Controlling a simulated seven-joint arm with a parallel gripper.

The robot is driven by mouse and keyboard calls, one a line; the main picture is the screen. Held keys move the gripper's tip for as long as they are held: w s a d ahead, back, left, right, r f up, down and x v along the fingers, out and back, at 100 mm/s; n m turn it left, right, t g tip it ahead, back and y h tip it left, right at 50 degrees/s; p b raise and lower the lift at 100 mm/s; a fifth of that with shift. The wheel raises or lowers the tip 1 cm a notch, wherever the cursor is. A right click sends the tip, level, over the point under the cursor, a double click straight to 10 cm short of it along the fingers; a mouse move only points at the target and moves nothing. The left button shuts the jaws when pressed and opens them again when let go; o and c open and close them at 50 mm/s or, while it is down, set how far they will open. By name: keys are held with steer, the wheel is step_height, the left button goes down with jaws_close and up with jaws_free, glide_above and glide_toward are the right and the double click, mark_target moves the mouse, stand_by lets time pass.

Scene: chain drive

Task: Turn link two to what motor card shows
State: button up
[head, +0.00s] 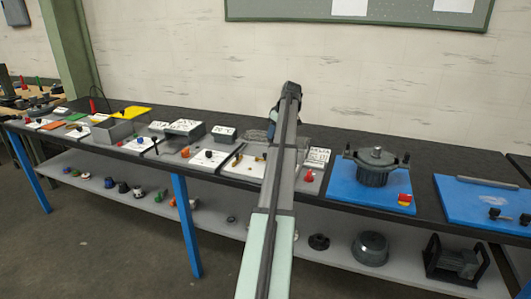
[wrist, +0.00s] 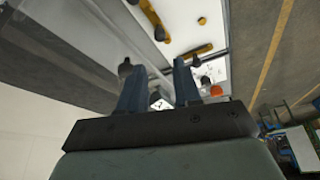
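A white plate (wrist: 213,38) with brass-yellow bars (wrist: 195,52) and a black knob (wrist: 195,62) lies beyond my fingers in the wrist view. Small yellow and black parts (head: 259,158) also show on a white plate in the head view, left of my arm. I cannot tell which part is link two. My gripper (wrist: 155,70) has its two blue-grey fingers apart, with nothing clearly held between them. In the head view my arm mostly hides it. A white card with dark writing (head: 318,156) stands right of my arm; its text is too small to read, and I cannot tell whether it is the motor card.
A red knob (head: 309,175) sits near that card. A blue board with a dark round housing (head: 376,170) stands to the right. Grey boxes with white labelled tops (head: 185,127) and several knob plates fill the left. A lower shelf (head: 150,205) holds loose parts.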

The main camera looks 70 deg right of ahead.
mark_target(265, 153)
steer(key=x, duration=1.2)
steer(key=shift+w, duration=0.1)
jaws_close()
